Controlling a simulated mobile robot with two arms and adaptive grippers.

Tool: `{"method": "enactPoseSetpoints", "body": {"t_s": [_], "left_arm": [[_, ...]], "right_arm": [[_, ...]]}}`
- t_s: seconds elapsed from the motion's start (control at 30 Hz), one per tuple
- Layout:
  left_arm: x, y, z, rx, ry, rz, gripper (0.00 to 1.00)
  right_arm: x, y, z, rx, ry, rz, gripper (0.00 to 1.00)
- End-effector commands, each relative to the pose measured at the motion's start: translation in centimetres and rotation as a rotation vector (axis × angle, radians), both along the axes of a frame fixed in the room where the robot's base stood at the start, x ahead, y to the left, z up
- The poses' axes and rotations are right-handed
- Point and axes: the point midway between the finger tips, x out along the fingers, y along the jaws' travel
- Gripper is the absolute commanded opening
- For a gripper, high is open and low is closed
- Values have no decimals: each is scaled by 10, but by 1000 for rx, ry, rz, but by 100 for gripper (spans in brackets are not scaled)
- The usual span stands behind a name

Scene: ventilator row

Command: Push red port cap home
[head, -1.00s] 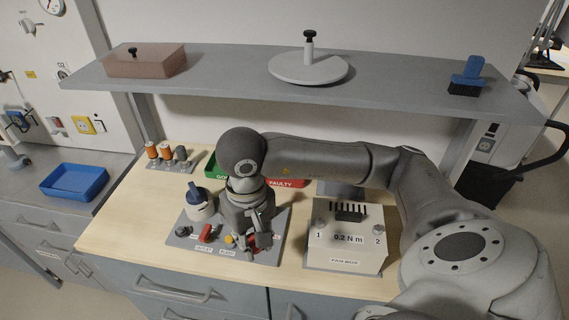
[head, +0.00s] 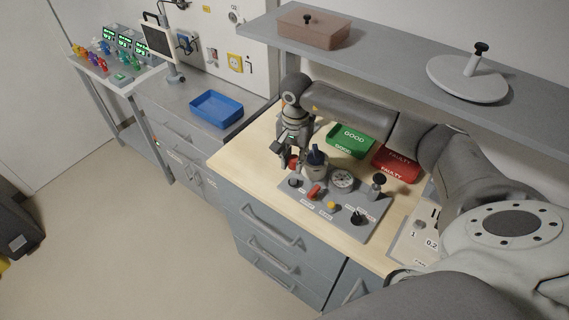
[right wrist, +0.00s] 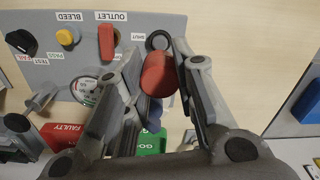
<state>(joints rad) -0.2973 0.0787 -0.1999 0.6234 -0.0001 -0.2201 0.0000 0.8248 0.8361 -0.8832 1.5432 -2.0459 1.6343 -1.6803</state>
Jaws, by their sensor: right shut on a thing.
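My right gripper (head: 290,163) is at the left end of the grey test panel (head: 348,222), its fingers pointing down. Its fingers (right wrist: 160,80) are shut around a red cylinder, which looks like the red port cap (right wrist: 157,76). The cap also shows as a small red patch in the head view (head: 293,162). In the right wrist view a black round fitting (right wrist: 159,41) by the SHUT label appears just beyond the cap. I cannot tell whether the cap touches anything. My left gripper is not in view.
Green GOOD (head: 350,141) and red FAULTY (head: 396,163) trays stand behind. A shelf overhangs the bench.

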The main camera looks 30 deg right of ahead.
Motion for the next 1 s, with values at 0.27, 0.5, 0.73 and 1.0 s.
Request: {"method": "enactPoseSetpoints", "body": {"t_s": [0.27,0.5,0.73,1.0], "left_arm": [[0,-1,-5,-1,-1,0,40],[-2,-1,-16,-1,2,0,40],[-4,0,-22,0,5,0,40],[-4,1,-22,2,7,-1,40]], "right_arm": [[1,-4,-13,1,2,-18,15],[1,-4,-35,0,1,-18,15],[1,-4,-49,1,0,-16,15],[1,-4,-49,1,0,-16,15]]}}
